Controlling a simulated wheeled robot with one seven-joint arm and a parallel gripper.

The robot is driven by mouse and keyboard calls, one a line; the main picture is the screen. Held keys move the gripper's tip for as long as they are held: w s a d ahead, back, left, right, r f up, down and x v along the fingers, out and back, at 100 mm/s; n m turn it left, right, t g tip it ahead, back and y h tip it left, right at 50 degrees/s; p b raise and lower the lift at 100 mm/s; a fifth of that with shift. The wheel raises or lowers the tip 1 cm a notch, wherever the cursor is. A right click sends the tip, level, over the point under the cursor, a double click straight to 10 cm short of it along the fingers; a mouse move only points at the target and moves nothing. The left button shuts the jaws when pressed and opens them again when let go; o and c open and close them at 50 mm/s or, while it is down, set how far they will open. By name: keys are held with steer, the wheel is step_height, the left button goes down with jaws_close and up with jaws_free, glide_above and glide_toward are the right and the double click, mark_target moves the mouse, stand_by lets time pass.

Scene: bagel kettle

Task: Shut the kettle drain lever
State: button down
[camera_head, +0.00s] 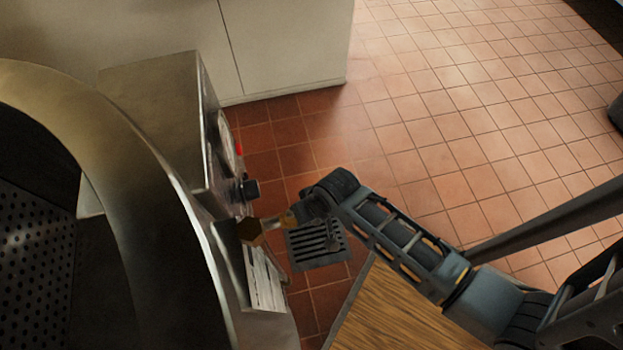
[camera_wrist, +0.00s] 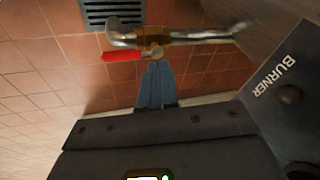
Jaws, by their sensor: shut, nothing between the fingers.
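The kettle (camera_head: 165,170) is a large steel vessel at the left of the head view. In the wrist view its drain pipe (camera_wrist: 205,36) runs across the top, with a brass valve body (camera_wrist: 152,37) and a curved spout at the left. The red drain lever (camera_wrist: 122,56) extends left from the valve, roughly along the pipe. My gripper (camera_wrist: 154,66) is shut and empty, its blue fingertips just below the valve and right of the red grip; I cannot tell if they touch. In the head view the lever is not clearly visible near my arm's end.
A control box (camera_head: 160,115) with a black knob (camera_head: 247,189) stands beside the kettle. A panel marked BURNER (camera_wrist: 280,85) is close at the right of the wrist view. A floor grate (camera_head: 316,244) lies below. A wooden top (camera_head: 385,315) is near my arm. Tiled floor is open at right.

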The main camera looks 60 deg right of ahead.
steer(key=w+d+f+m+g+y+b, duration=0.1)
steer(key=w+d+f+g+b, duration=0.25)
steer(key=w+d, duration=0.25)
steer(key=w+d+r+m+g+y+b, duration=0.1)
steer(key=w+d+r+g, duration=0.2)
steer(key=d, duration=0.5)
steer(key=shift+d+r+m+y, duration=0.15)
steer(key=shift+d+m+y, duration=0.25)
steer(key=shift+g, duration=0.25)
steer(key=s+a+f+b, duration=0.3)
steer(key=s+a+f, duration=0.2)
steer(key=f, duration=0.4)
steer(key=shift+s+a+f+b, duration=0.15)
steer(key=shift+s+a+b, duration=0.05)
steer(key=shift+a+b, duration=0.15)
